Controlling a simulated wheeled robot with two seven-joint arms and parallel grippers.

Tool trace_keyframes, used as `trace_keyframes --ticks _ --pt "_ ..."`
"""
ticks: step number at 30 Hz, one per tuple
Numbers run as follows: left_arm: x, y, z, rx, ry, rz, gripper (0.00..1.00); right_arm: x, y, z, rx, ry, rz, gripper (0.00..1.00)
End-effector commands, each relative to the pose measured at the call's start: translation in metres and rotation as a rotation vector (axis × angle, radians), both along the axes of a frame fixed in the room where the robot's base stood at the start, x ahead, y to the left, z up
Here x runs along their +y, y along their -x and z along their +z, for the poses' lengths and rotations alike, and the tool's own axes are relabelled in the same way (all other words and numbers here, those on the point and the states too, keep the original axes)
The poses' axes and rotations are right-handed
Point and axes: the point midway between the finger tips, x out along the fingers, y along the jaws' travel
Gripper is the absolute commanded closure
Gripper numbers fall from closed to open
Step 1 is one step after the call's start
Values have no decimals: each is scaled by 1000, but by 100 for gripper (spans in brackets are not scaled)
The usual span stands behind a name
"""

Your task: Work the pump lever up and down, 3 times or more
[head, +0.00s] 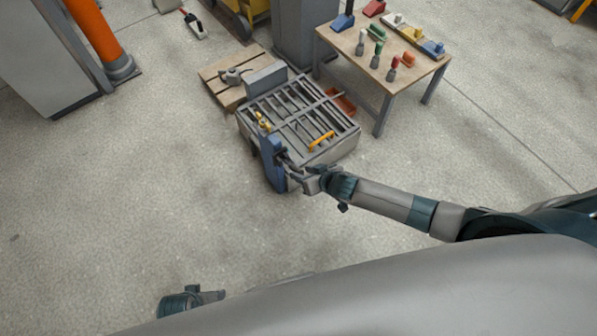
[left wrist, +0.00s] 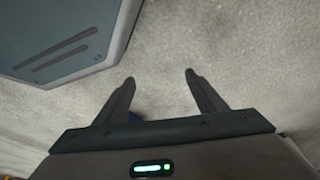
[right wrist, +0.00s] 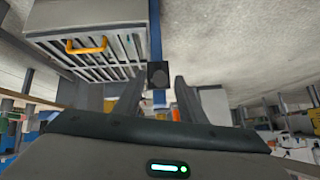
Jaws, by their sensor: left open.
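The blue pump (head: 270,160) stands upright at the near left corner of the grey slatted mould. Its dark lever end (right wrist: 158,74) shows between the fingertips in the right wrist view, with a blue part behind it. My right gripper (head: 289,166) reaches the pump from the right; its fingers (right wrist: 160,82) are closer together than the left ones and are shut on the lever end. The rest of the lever is small and partly hidden by the gripper. My left gripper (head: 212,294) is open and empty, low over bare floor; its spread fingers show in the left wrist view (left wrist: 160,78).
The mould (head: 325,150) carries an orange handle (head: 322,141) on its slats. A wooden pallet (head: 212,82) lies behind it. A table (head: 345,42) with several coloured tools stands to its right. An orange column (head: 95,30) is far left. The floor in front is clear.

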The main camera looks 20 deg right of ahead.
Motion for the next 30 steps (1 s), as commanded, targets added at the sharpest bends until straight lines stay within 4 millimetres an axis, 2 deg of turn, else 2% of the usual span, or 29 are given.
trace_keyframes --ticks 6,20,21,25,26,30 --pt "-1 -2 14 -4 0 0 35 7 -17 -19 0 1 1 63" --pt "-1 -2 21 -4 0 -1 35 10 -23 -25 0 0 0 63" --pt "-1 -2 21 -4 0 -1 35 10 -23 -24 0 0 0 65" --pt "-1 -2 21 -4 0 -1 35 10 -23 -24 0 0 0 96" --pt "-1 -2 21 -4 0 -1 35 10 -23 -24 0 0 0 100" --pt "-1 -2 21 -4 0 -1 35 10 -23 -24 0 0 0 100"
